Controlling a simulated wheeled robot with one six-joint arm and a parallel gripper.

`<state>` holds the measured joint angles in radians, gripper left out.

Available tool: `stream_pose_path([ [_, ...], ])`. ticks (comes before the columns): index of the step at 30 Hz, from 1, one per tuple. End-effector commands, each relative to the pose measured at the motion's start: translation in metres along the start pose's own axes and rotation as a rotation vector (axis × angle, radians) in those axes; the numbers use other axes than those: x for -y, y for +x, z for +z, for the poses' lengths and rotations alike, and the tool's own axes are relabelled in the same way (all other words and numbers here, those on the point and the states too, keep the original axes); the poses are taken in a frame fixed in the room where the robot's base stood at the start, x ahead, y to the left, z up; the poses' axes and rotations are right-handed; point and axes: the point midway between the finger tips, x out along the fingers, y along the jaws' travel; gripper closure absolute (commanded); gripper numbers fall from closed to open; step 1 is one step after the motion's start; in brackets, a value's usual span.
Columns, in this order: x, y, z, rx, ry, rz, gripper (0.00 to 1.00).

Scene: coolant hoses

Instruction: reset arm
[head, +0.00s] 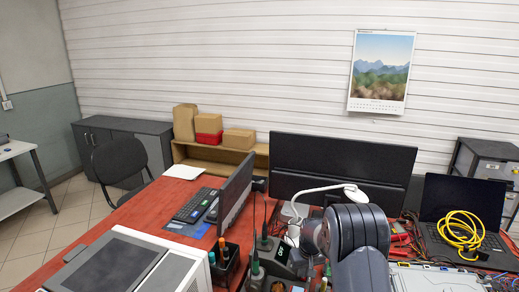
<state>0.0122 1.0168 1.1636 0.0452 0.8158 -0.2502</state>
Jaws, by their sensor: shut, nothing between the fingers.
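My arm's dark grey, ribbed links rise at the lower right of the head view, in front of the desk. My gripper does not show in this view; the end of the arm is hidden or out of frame. No coolant hose can be made out for sure. An open metal chassis (425,278) shows in part at the bottom right edge, partly covered by my arm.
The red desk (140,212) holds two dark monitors (340,160) (236,196), a keyboard (195,205), a laptop (455,195) with a yellow cable coil (461,232), a soldering station (278,262), a white curved lamp (325,189) and a grey-white instrument (125,265). The desk's left rear is fairly clear.

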Motion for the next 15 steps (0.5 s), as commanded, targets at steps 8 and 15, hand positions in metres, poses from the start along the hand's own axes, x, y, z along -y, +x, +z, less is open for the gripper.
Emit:
stream_pose_path([
  [8, 0.0000, 0.0040, 0.0005, -0.001, 0.000, 0.000, 1.00],
  [15, -0.0001, -0.0026, -0.0007, -0.002, 0.000, 0.000, 1.00],
])
